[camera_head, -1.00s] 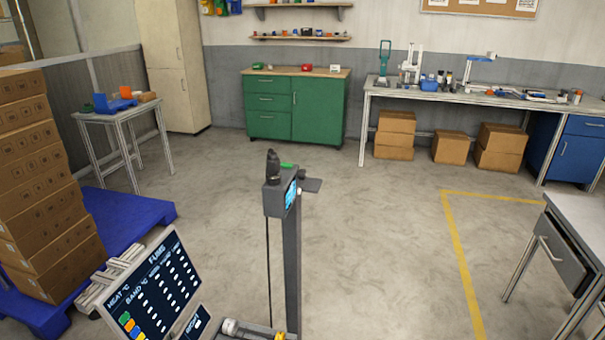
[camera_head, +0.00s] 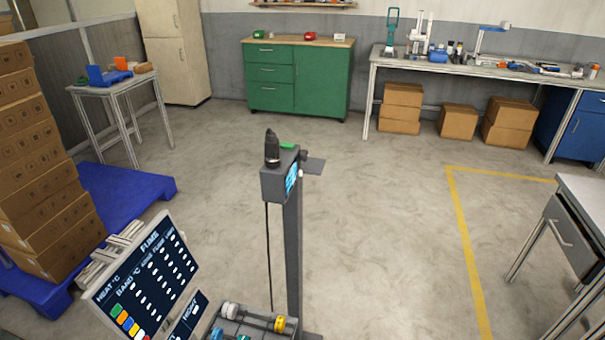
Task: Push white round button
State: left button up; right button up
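A control panel (camera_head: 150,272) with a dark face stands tilted at the lower left. It has rows of small white marks and several coloured buttons, green, orange, yellow and blue, at its lower left. Beside it at the bottom edge is a grey tray-like unit (camera_head: 262,328) holding a white round piece (camera_head: 231,309) and a yellow round piece (camera_head: 280,323). I cannot tell whether the white piece is the white round button. The unit's lower part is cut off by the frame. Neither of my grippers is in view.
A grey post (camera_head: 291,240) with a small lit screen (camera_head: 291,178) rises behind the unit. Stacked cartons (camera_head: 40,170) stand on a blue pallet (camera_head: 130,195) at the left. A grey table (camera_head: 585,205) is at the right. The floor between is clear.

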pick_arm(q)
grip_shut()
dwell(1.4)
